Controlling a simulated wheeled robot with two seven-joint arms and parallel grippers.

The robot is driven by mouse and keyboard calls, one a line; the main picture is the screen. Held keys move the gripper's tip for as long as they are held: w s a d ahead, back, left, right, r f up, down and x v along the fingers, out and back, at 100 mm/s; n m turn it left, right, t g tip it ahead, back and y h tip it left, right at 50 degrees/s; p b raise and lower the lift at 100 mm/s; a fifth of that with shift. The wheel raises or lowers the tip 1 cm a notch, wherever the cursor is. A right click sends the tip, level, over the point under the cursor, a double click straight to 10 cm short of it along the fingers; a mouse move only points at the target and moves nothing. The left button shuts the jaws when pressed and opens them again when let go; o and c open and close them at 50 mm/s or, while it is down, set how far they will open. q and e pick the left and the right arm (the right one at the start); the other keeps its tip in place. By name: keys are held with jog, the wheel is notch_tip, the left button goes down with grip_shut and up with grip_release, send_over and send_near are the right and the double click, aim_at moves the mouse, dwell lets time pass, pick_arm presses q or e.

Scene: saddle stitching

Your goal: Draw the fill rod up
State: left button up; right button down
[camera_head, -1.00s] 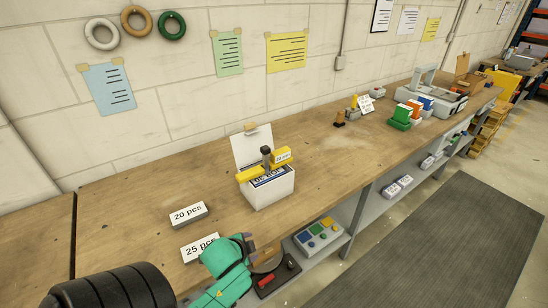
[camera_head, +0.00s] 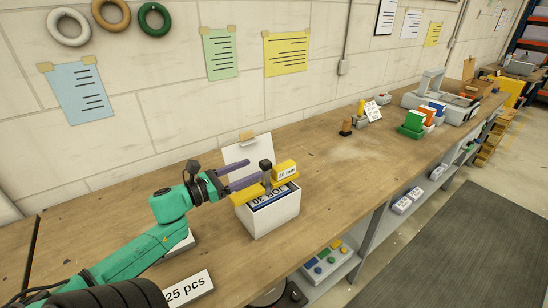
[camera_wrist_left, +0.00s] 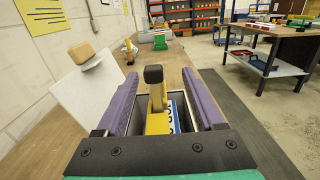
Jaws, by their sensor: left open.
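The fill rod (camera_head: 266,168), a dark-topped upright post, stands in the white box (camera_head: 275,222) on the bench. In the left wrist view the rod's black knob (camera_wrist_left: 153,74) tops a tan stem. My left gripper (camera_head: 252,171) is open at the box, its purple fingers level with the rod's top. In the left wrist view the fingers of the left gripper (camera_wrist_left: 159,82) lie on either side of the rod with gaps between. My right gripper is out of view.
A "25 pcs" sign block (camera_head: 188,288) lies near the front edge. A green holder with coloured blocks (camera_head: 411,132) stands farther right. The bench between is mostly clear.

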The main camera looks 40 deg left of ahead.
aim_at(262, 164)
pick_arm(q)
jog(key=x, duration=0.5)
jog(key=shift+w+a+f, duration=0.1)
jog(key=shift+w+a, duration=0.2)
jog(key=shift+w, duration=0.05)
jog(key=x, duration=0.2)
jog(key=p+x, duration=0.1)
jog(key=x, duration=0.1)
jog(key=shift+w+a+f, duration=0.2)
jog(key=shift+a+f, duration=0.15)
jog(key=shift+w+d+r, duration=0.1)
jog(key=shift+d, duration=0.25)
jog(key=shift+w, duration=0.1)
jog(key=c, duration=1)
grip_shut()
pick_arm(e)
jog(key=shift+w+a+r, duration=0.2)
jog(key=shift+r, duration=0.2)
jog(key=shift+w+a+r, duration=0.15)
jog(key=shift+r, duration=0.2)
